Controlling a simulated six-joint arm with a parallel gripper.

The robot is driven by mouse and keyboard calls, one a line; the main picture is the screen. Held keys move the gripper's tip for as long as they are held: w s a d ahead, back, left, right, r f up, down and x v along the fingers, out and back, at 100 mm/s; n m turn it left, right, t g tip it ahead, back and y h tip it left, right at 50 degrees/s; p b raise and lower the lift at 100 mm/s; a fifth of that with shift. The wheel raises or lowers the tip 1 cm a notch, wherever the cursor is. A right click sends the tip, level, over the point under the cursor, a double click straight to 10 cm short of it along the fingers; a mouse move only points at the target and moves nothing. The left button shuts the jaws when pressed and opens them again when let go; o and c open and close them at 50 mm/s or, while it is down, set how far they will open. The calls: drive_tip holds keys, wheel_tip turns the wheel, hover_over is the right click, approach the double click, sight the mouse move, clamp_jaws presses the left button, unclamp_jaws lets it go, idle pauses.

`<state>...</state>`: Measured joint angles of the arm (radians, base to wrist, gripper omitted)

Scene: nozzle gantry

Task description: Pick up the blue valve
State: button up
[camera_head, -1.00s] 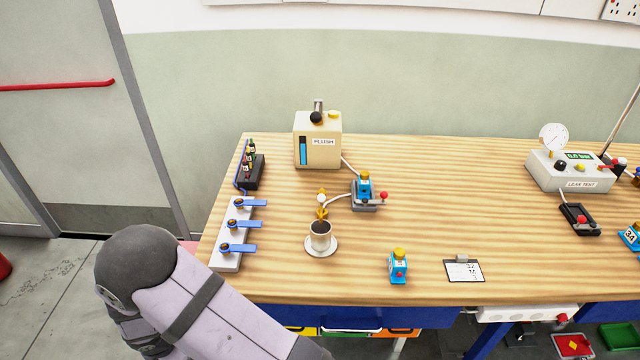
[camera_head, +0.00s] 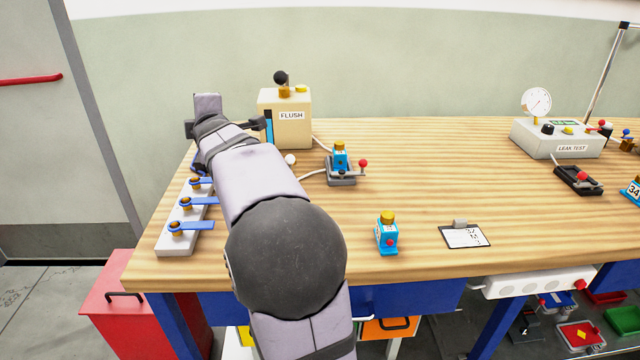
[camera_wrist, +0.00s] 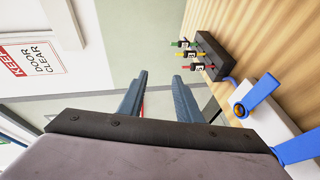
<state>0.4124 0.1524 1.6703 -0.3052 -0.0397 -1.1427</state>
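A blue valve (camera_head: 387,238) with a brass top and a red front button stands upright by itself near the table's front edge. A second blue valve (camera_head: 340,158) with a yellow-brass top sits in a grey fixture (camera_head: 343,178) with a red-knobbed lever, further back. My gripper shows in the wrist view (camera_wrist: 160,95) with two blue-grey fingers apart and nothing between them. It is raised over the table's left end, well left of both valves. In the head view my arm hides most of the gripper. Neither valve shows in the wrist view.
A FLUSH box (camera_head: 291,128) stands behind the fixture. A clipboard (camera_head: 465,236) lies right of the front valve. The leak tester (camera_head: 556,140) stands further right.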

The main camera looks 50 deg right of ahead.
drive_tip(key=s+d+r+m+h+b, duration=0.1)
drive_tip(key=s+d+r+h+b, duration=0.2)
drive_tip(key=s+d, duration=0.35)
drive_tip(key=s+d+r+m+h+b, duration=0.1)
drive_tip(key=s+d+r+h+b, duration=0.3)
drive_tip(key=s, duration=0.4)
drive_tip(key=s+d+f+n+b, duration=0.4)
drive_tip(key=s+d+f+n, duration=0.1)
drive_tip(key=s+f, duration=0.1)
drive_tip(key=n+g+b, duration=0.2)
drive_tip(key=n+b, duration=0.2)
drive_tip(key=n, duration=0.7)
approach(341, 156)
drive_tip(key=x, duration=0.3)
drive_tip(key=shift+w+d+r, duration=0.2)
drive_tip(key=shift+w+r, duration=0.1)
drive_tip(key=shift+w, duration=0.05)
drive_tip(key=shift+s+f+n, duration=0.1)
drive_tip(key=shift+f+n, duration=0.3)
drive_tip(key=shift+n, duration=0.1)
drive_tip(key=shift+x, duration=3.7)
drive_tip(key=shift+r, duration=0.1)
clamp_jaws()
